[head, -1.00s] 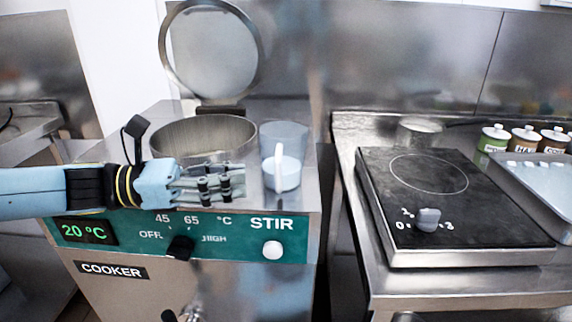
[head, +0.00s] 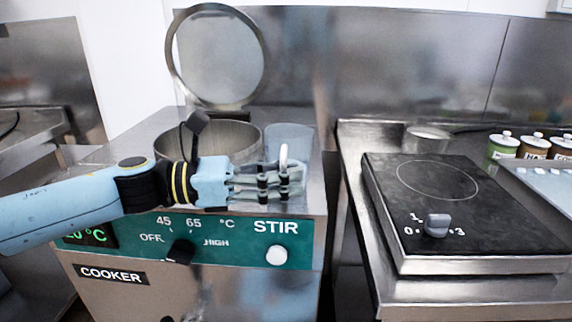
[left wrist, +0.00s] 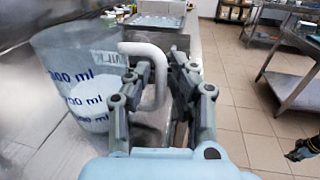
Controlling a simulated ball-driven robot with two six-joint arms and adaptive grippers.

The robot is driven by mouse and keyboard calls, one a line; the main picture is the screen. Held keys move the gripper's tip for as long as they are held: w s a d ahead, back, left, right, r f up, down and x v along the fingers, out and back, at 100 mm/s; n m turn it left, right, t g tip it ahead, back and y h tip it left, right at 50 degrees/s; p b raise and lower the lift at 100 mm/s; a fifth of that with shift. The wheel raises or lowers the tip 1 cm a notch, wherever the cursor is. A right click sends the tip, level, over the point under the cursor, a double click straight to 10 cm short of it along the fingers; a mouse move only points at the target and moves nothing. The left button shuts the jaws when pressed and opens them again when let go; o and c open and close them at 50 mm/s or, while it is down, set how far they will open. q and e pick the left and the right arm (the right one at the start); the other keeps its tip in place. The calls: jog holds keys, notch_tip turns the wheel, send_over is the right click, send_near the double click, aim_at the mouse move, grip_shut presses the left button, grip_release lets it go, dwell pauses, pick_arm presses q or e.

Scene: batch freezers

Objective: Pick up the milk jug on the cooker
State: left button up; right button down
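The milk jug (head: 289,137) is a clear, bluish measuring jug with a pale upright handle (head: 283,158). It stands on the cooker's top (head: 315,180), at the right of the round pot opening. In the left wrist view the jug (left wrist: 72,72) shows blue "ml" marks, white milk low inside and a partly seen label. My left gripper (head: 294,180) is in front of the jug and hides its lower part. In the left wrist view its fingers (left wrist: 160,78) are apart, with the handle (left wrist: 150,62) between them.
The cooker's round lid (head: 218,58) stands open behind the pot (head: 235,135). A black hotplate (head: 432,200) is on the counter to the right, with a small pan (head: 427,135) behind it. Several labelled canisters (head: 503,147) and a tray (head: 545,180) are at far right.

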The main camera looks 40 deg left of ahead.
aim_at(284, 158)
pick_arm(q)
grip_shut()
jog(key=shift+r, duration=0.15)
dwell(0.4)
jog(key=shift+r, duration=0.65)
notch_tip(284, 158, up, 3)
jog(key=shift+f, duration=0.15)
jog(key=s+d+r+p, duration=0.1)
jog(key=s+d+r, duration=0.3)
jog(key=d, duration=0.6)
jog(key=shift+d+r, duration=0.4)
jog(key=shift+r, duration=0.95)
dwell(0.4)
